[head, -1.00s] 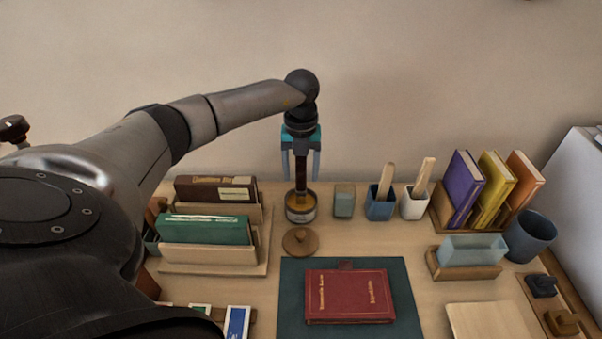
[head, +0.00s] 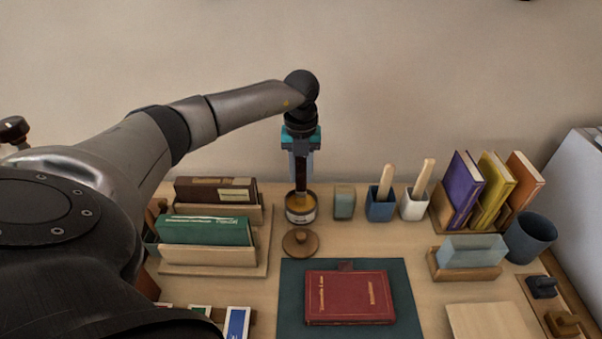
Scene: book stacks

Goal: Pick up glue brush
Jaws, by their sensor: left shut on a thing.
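The glue brush (head: 300,179) stands upright with its lower end in a round glue pot (head: 301,211) that has a pale label and amber contents. Its dark handle shows between the fingers of my left gripper (head: 301,165), which points straight down over the pot and is shut on the handle. The bristles are hidden in the pot. My right gripper is not in view.
A round wooden lid (head: 300,242) lies in front of the pot. A grey-green block (head: 344,201) and a blue cup (head: 380,206) holding a wooden stick stand to the right. A book rack (head: 212,257) is at left. A red book (head: 349,298) lies on a dark mat (head: 291,306).

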